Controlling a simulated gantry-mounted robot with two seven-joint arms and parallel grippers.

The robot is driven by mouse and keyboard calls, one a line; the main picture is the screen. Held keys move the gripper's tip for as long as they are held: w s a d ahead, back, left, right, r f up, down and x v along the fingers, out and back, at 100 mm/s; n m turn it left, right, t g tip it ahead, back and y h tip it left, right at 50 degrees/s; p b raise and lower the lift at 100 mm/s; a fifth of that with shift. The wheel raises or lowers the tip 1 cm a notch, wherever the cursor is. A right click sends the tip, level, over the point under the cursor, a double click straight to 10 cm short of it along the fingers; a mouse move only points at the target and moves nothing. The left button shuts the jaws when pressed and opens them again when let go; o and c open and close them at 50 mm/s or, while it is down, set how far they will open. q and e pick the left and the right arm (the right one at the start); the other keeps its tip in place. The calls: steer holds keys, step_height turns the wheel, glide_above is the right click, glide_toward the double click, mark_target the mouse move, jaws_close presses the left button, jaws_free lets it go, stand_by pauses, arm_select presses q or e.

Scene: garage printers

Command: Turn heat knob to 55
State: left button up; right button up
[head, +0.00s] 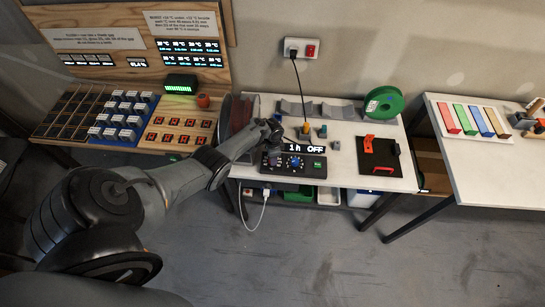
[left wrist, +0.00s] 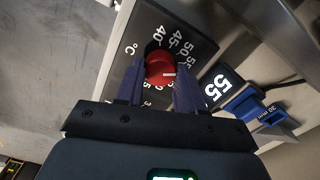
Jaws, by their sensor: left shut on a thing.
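In the left wrist view my left gripper (left wrist: 160,80) is shut on a round red knob (left wrist: 158,66), with one dark finger on each side of it. A white line on the knob points right. The black dial plate (left wrist: 147,28) has white numbers around the knob; 40, 45 and 50 are readable, others are partly hidden. In the head view my left gripper (head: 272,133) is at the left side of the device on the white table, hiding the red knob. The control panel (head: 310,170) shows a blue knob. My right gripper is not in view.
A display (head: 304,148) reads "1h OFF". A blue block marked 30 mm (left wrist: 252,104) is close to the gripper's right. A green spool (head: 383,103) and black plate with red parts (head: 380,160) stand right. A cable runs from the wall socket (head: 301,48).

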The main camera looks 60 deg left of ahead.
arm_select(q)
steer(key=o, duration=1)
steer(key=shift+o, duration=0.2)
steer(key=shift+r, duration=0.3)
step_height(320, 180, up, 10)
steer(key=p, duration=0.5)
steer(key=shift+r, duration=0.1)
